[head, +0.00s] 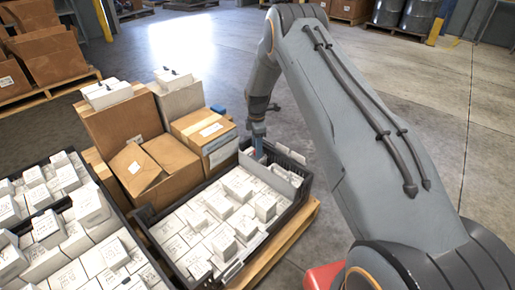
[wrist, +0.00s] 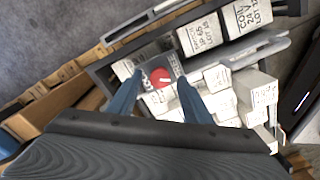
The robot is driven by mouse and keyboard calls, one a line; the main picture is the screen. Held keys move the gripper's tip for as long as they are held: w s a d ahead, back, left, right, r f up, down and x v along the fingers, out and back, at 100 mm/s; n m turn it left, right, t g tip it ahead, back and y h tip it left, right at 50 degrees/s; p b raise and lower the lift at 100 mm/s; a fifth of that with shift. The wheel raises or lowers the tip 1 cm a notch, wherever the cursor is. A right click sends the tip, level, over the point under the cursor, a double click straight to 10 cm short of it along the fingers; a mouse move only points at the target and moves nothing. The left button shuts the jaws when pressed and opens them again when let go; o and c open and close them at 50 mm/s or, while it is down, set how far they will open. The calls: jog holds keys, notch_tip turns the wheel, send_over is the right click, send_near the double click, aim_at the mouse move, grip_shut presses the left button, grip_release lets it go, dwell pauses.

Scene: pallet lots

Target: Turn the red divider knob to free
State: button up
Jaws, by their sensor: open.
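The red divider knob (wrist: 161,76) shows in the wrist view as a round red cap with a pale mark, on a grey part among white boxes. My gripper (wrist: 160,82) has two blue fingers, spread open, one on each side of the knob in the picture. I cannot tell whether they touch it or how far above it they are. In the head view my gripper (head: 258,132) points down at the far end of the black crate (head: 283,224).
White labelled boxes (head: 222,205) fill the crate, which stands on a wooden pallet (head: 290,235). Cardboard boxes (head: 120,122) are stacked close to its left. Another crate of white boxes (head: 75,240) is at the left. The floor behind and right is open.

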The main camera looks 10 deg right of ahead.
notch_tip(320, 180, up, 7)
jog(key=shift+r+p, duration=0.1)
jog(key=shift+p, duration=0.7)
